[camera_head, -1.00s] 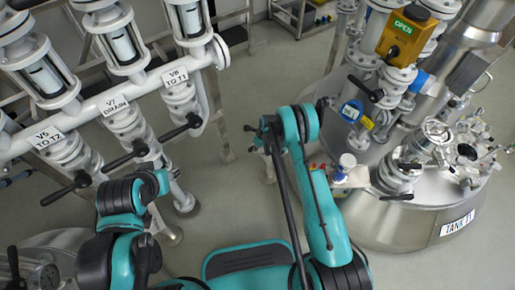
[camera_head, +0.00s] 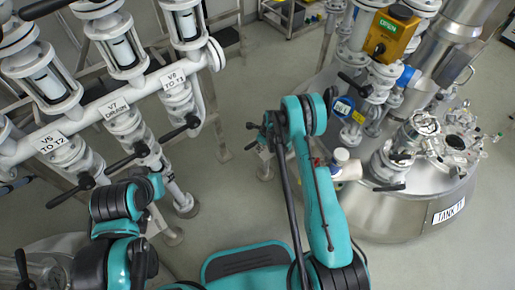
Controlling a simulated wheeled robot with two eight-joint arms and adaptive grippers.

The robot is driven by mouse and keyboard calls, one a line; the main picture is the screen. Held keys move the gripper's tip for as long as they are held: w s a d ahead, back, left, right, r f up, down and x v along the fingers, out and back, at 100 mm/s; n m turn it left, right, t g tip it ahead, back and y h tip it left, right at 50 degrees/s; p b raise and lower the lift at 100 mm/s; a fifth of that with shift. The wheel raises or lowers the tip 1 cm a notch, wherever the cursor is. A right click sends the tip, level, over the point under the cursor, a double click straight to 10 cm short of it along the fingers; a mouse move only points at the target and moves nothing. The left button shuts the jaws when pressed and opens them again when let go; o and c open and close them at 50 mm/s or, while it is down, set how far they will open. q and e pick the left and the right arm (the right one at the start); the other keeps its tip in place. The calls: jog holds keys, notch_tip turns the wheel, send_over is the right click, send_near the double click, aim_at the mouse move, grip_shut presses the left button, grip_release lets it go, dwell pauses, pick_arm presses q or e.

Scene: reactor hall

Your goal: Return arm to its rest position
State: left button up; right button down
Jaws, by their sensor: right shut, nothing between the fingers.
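My right arm (camera_head: 318,190) is teal and black and rises from the lower middle, folded at its raised elbow. My right gripper (camera_head: 262,132) shows small and dark at the left of that elbow, over the floor. It is shut and empty, clear of the pipes and the tank. My left arm (camera_head: 125,205) is folded at the lower left, in front of the piping. Its gripper does not show.
White pipes with valves labelled V5 (camera_head: 48,142), V7 (camera_head: 113,108) and V6 (camera_head: 174,80) stand at the left. Steel tank T1 (camera_head: 405,215), with an orange box (camera_head: 391,35) on pipes above it, stands at the right. Grey floor (camera_head: 235,205) lies open between them.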

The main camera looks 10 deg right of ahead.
jog(key=v, duration=0.2)
jog(key=p+v, duration=0.1)
jog(key=v, duration=0.1)
jog(key=shift+s+a+r, duration=0.15)
jog(key=shift+s+a, duration=0.05)
jog(key=s+r+n+t, duration=0.15)
jog(key=r+n, duration=0.25)
jog(key=r, duration=0.5)
jog(key=s+r+n+h, duration=0.15)
jog(key=r+n, duration=0.25)
jog(key=r, duration=0.5)
jog(key=s+r+n+t+y, duration=0.1)
jog(key=s+r+n, duration=0.2)
jog(key=r, duration=0.6)
jog(key=s+r+n+t, duration=0.1)
jog(key=s+r+n, duration=0.2)
jog(key=s+n, duration=0.2)
jog(key=s+r+n+t+h, duration=0.1)
jog(key=s+r+n, duration=0.2)
jog(key=s, duration=0.6)
jog(key=s+d+r+n+t, duration=0.1)
jog(key=s+r+n, duration=0.3)
jog(key=s+n, duration=0.3)
jog(key=shift+s+n, duration=0.25)
jog(key=shift+n, duration=0.15)
jog(key=shift+r+h, duration=0.1)
jog(key=shift+h, duration=0.15)
